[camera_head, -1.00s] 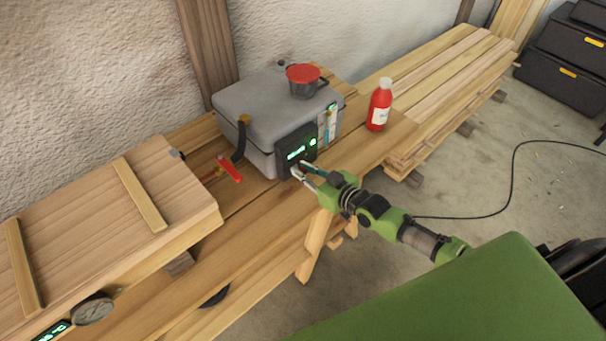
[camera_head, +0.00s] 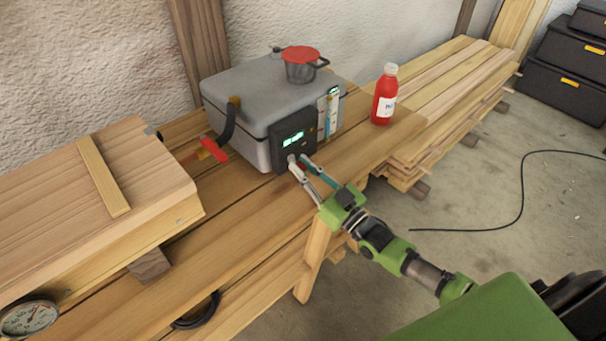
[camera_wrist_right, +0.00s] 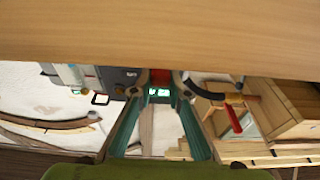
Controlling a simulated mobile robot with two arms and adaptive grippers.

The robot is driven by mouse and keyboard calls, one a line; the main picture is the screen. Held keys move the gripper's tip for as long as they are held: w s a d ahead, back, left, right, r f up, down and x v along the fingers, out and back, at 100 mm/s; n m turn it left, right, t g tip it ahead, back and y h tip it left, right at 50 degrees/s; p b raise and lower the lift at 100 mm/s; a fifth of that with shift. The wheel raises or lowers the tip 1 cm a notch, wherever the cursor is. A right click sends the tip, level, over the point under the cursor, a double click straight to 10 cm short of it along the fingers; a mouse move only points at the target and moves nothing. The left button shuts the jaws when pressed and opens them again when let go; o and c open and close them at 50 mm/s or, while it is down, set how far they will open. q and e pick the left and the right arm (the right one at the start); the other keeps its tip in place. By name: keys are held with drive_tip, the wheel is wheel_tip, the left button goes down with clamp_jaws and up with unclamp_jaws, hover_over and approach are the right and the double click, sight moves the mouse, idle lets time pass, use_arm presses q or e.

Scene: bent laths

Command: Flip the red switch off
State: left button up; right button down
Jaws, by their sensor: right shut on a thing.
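A grey box (camera_head: 262,95) stands on the wooden bench, with a black panel (camera_head: 281,150) and lit green display (camera_head: 292,139) on its front. My right gripper (camera_head: 298,160) reaches the lower part of this panel. Its fingertips are close together, shut on the red switch, which shows as a small red patch between them. In the right wrist view the red switch (camera_wrist_right: 164,76) shows between the fingertips, beside the green display (camera_wrist_right: 159,92). Whether the switch is on or off cannot be told. My left gripper is not in view.
A red-handled item (camera_head: 213,150) lies left of the box, near a wooden crate (camera_head: 90,190). Planks (camera_head: 440,85) extend right; black cases (camera_head: 565,75) stand behind.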

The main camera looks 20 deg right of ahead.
idle(0.3)
drive_tip(key=c, duration=1.9)
unclamp_jaws()
drive_tip(key=shift+f, duration=0.1)
drive_tip(key=v, duration=1.2)
drive_tip(key=shift+f, duration=0.1)
